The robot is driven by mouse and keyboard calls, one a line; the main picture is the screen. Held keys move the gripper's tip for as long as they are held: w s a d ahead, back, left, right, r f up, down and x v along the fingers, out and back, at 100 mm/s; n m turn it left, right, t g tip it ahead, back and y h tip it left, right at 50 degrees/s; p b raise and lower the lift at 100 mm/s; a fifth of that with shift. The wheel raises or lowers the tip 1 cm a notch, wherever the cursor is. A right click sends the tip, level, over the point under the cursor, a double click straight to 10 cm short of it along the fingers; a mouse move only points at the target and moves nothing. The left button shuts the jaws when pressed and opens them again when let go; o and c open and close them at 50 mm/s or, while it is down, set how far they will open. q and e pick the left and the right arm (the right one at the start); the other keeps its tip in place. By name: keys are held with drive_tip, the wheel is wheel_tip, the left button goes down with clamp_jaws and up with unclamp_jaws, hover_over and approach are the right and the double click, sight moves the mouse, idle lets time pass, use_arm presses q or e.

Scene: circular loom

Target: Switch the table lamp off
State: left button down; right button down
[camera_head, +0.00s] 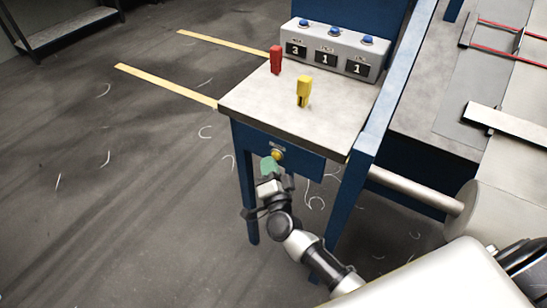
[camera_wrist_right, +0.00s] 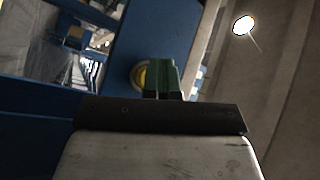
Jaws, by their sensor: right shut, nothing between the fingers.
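A round yellow button (camera_head: 277,155) sits on the blue front panel of a small grey-topped table (camera_head: 240,100). It also shows in the right wrist view (camera_wrist_right: 138,76), partly hidden behind the fingers. My right gripper (camera_head: 268,164) has green fingertips, is shut and empty, and is right at the button, slightly to its left in the head view. The green fingertips also show in the right wrist view (camera_wrist_right: 162,78). I cannot tell whether they touch the button. No table lamp can be made out for certain. My left gripper is not in view.
On the tabletop stand a red object (camera_head: 276,60), a yellow object (camera_head: 303,91) and a grey counter box (camera_head: 340,50) with blue knobs. A blue post (camera_head: 385,95) and a roller (camera_head: 415,190) lie to the right. The floor at left is open.

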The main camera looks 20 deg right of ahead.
drive_tip(key=shift+s+a+p, duration=0.35)
drive_tip(key=shift+s+a, duration=0.6)
drive_tip(key=shift+a, duration=0.2)
drive_tip(key=shift+s+a+p, duration=0.3)
drive_tip(key=shift+s+a, duration=0.65)
drive_tip(key=shift+a, duration=0.2)
